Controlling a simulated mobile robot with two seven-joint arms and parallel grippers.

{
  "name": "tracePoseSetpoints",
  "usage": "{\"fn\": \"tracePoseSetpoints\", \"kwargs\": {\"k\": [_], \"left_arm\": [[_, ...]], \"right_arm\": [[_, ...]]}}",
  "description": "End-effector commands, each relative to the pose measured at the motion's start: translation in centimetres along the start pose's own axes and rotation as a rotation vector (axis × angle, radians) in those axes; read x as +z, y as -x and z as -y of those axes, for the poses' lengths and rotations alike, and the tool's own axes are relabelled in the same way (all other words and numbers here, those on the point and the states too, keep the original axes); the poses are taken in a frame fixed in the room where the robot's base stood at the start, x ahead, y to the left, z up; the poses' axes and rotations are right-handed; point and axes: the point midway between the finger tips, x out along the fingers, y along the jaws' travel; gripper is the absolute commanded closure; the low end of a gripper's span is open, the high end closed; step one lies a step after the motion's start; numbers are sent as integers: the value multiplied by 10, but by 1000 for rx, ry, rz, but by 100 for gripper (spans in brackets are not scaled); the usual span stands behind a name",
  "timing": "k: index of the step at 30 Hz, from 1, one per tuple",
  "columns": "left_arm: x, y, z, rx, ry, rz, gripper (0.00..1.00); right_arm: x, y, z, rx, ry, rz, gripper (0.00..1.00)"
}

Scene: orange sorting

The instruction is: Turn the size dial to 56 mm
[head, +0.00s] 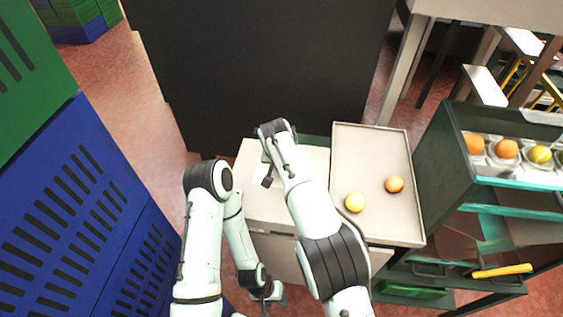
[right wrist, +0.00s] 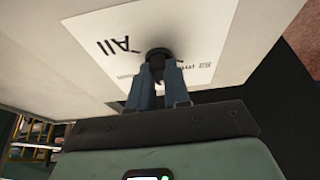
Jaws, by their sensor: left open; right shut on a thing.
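The size dial (right wrist: 157,54) is a small dark round knob on a white label plate (right wrist: 205,45) in the right wrist view. The label shows upside-down print with "All" and "mm" marks. The dial's pointer and exact setting cannot be read. My right gripper (right wrist: 158,72) is shut on the dial, one blue finger on each side. In the head view my right arm reaches over the pale cabinet top (head: 254,205) and mostly hides the dial. My left gripper (head: 269,294) is open and hangs low in front of the cabinet, apart from the dial.
A dark rack (head: 450,150) with several fruits stands at right. Blue crates (head: 75,190) stand at left, and a black panel (head: 260,60) rises behind.

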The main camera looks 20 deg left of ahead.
Motion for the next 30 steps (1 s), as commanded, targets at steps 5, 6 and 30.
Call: {"fn": "tracePoseSetpoints", "kwargs": {"k": [5,6,30], "left_arm": [[0,0,0,0,0,0,57],[0,0,0,0,0,0,57],[1,-1,1,-1,1,2,57]], "right_arm": [[-1,1,0,5,-13,-2,100],[-1,1,0,5,-14,-2,100],[0,12,1,3,-12,-2,57]]}}
